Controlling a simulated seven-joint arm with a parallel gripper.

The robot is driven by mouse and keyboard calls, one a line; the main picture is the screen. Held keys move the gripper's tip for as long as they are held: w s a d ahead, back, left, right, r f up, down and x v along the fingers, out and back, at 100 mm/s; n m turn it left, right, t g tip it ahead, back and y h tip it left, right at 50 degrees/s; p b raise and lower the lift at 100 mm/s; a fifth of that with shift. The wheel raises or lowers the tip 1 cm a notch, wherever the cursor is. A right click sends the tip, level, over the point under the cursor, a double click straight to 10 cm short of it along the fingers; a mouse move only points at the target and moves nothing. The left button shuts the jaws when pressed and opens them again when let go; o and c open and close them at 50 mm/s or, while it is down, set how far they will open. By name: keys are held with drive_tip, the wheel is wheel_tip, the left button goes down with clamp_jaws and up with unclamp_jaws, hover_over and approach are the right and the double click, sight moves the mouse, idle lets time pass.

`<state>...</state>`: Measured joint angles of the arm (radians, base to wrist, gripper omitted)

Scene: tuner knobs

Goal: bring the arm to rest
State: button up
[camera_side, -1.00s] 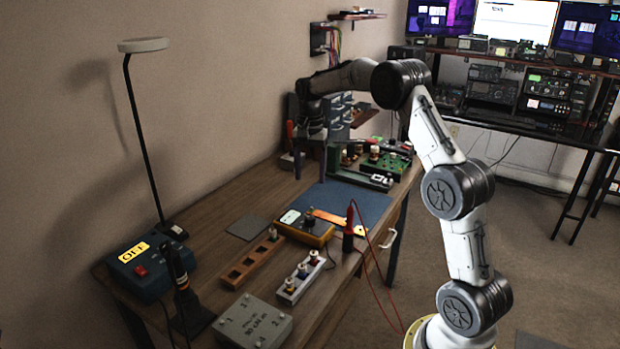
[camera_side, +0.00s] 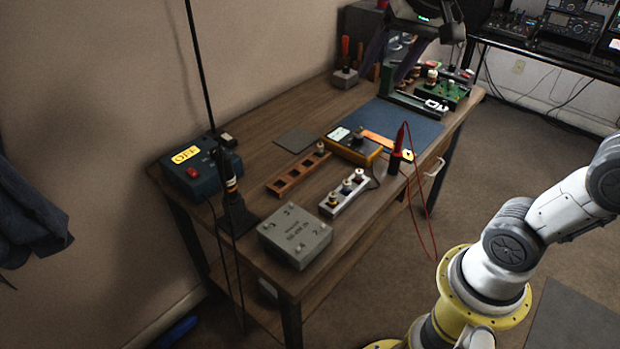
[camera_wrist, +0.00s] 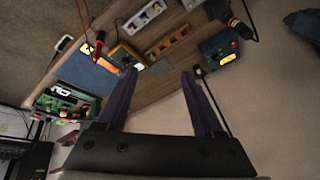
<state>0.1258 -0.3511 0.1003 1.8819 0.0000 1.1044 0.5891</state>
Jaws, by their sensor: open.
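My gripper (camera_side: 386,68) is at the top of the side view, above the far part of the wooden workbench (camera_side: 262,142). Its two dark purple fingers are apart and point down, with nothing held between them. In the wrist view my gripper (camera_wrist: 158,74) shows both fingers spread, with bench and wall visible between them. Part of my arm runs out of the top of the side view, so its full pose is hidden.
A green circuit board (camera_side: 448,90) is near the gripper at the bench's far end. An orange meter (camera_side: 355,147), a knob rack (camera_side: 347,194), a wooden tray (camera_side: 290,178), a grey box (camera_side: 296,236) and a blue OFF box (camera_side: 196,170) stand nearer. A red probe (camera_side: 397,150) trails a cable.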

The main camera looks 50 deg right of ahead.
drive_tip(key=s+a+f+n+t, duration=0.1)
drive_tip(key=s+a+f+n, duration=0.2)
drive_tip(key=s+f+n, duration=0.5)
drive_tip(key=s+f, duration=0.1)
drive_tip(key=s, duration=0.4)
drive_tip(key=shift+a+f+y, duration=0.3)
drive_tip(key=shift+a+f, duration=0.05)
